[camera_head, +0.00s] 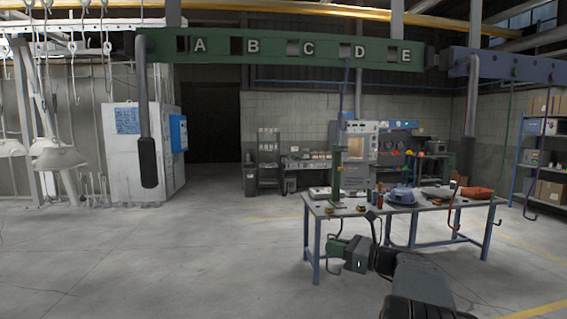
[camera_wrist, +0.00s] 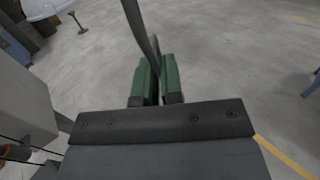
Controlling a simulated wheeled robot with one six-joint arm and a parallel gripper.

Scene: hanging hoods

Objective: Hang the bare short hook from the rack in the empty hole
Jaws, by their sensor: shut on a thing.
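My gripper (camera_head: 337,248), with green fingers, is low in front of the workbench and shut on the hook. In the wrist view the hook's grey shaft (camera_wrist: 146,38) passes between the green fingers (camera_wrist: 157,82) and runs up out of the picture. The green beam (camera_head: 265,47) carries square holes marked A to E.
A workbench (camera_head: 400,208) with tools stands behind my gripper. A blue beam (camera_head: 510,68) with hanging hooks is at the right. White hoods (camera_head: 58,155) hang at the left, and one also shows in the wrist view (camera_wrist: 45,8). Open floor lies at centre left.

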